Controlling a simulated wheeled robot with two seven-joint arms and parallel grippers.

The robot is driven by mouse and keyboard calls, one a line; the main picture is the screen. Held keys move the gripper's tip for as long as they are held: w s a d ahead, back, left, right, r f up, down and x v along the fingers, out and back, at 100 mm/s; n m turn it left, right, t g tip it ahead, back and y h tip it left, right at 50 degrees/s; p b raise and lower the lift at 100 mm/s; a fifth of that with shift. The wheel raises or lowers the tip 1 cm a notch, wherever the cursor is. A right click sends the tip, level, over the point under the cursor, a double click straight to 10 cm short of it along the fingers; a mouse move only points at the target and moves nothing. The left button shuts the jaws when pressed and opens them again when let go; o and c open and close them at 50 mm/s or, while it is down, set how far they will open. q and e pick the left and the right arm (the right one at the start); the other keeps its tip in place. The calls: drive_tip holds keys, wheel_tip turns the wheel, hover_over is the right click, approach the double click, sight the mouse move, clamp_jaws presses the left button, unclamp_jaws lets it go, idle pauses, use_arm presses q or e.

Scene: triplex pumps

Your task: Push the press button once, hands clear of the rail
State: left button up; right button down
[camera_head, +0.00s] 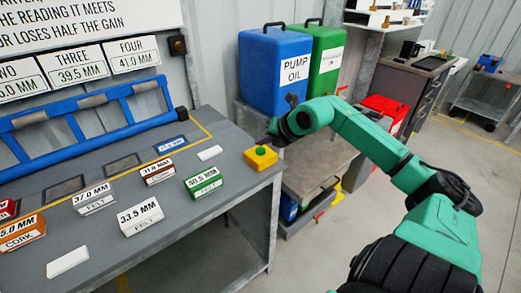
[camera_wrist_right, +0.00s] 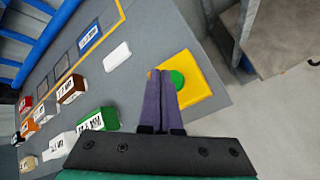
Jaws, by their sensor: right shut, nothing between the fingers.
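The press button is a green cap (camera_wrist_right: 177,79) on a yellow box (camera_head: 260,158) at the right corner of the grey bench; the box also shows in the right wrist view (camera_wrist_right: 203,86). My right gripper (camera_head: 270,139) is over the bench edge beside the yellow box. In the right wrist view its two fingers (camera_wrist_right: 159,74) are together and empty. Their tips overlap the left part of the green cap; whether they touch it I cannot tell. The blue rail (camera_head: 85,113) stands along the back of the bench, apart from my right gripper. My left gripper is not in view.
Several labelled blocks, such as the green one (camera_head: 204,182) and the white one (camera_head: 140,215), stand left of the button. A white plate (camera_head: 210,153) lies nearer it. Blue (camera_head: 275,70) and green (camera_head: 325,58) cans stand behind my right arm. Floor at the right is open.

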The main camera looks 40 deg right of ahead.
idle(0.8)
drive_tip(key=shift+f+b, duration=0.4)
